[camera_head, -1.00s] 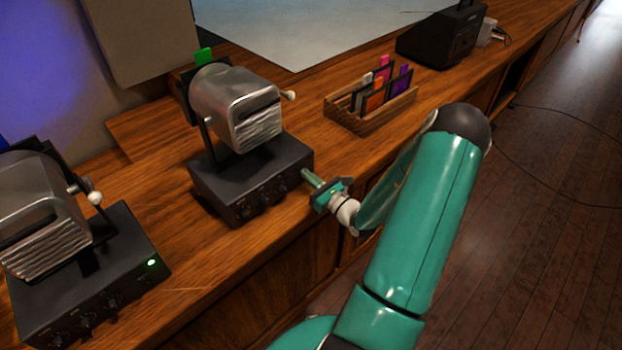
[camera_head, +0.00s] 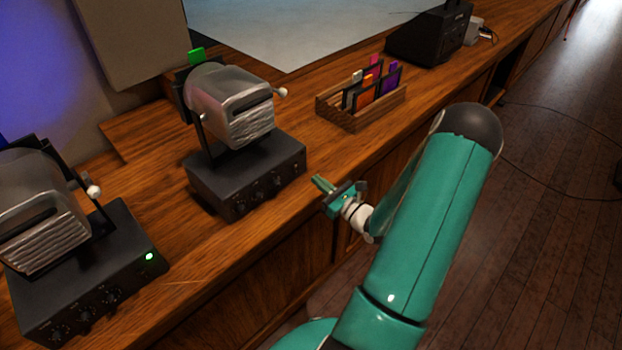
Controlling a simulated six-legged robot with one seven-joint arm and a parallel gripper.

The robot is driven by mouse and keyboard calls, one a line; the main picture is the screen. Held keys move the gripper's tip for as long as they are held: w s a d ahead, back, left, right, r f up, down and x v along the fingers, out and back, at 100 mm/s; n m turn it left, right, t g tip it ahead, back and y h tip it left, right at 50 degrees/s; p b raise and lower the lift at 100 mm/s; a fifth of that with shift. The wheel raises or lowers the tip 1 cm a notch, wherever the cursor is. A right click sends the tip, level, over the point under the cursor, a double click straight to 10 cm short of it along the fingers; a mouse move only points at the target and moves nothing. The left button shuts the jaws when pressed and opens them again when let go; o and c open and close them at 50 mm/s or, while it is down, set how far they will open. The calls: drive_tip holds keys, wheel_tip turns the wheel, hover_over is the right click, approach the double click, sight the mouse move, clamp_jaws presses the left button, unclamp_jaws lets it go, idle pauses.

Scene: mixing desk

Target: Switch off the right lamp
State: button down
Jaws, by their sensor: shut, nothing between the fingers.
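The right lamp (camera_head: 236,113) is a silver drum-shaped head on a dark box base (camera_head: 243,177), with a green tab on top and a small white knob at its side. Several knobs line the front of its base, and no lit indicator shows on it. My gripper (camera_head: 320,184) is shut and empty, just right of the base's right end, with a visible gap between them. The left lamp (camera_head: 40,212) has the same form, and a green light (camera_head: 149,256) glows on its base.
A wooden rack (camera_head: 360,108) with several coloured slides stands behind my gripper. A black box (camera_head: 430,38) is at the far back. The desk's front edge runs diagonally below the lamps, with open floor to the right.

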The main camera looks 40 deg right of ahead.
drive_tip(key=s, duration=0.6)
drive_tip(key=shift+s+d+r, duration=0.25)
drive_tip(key=shift+r, duration=0.15)
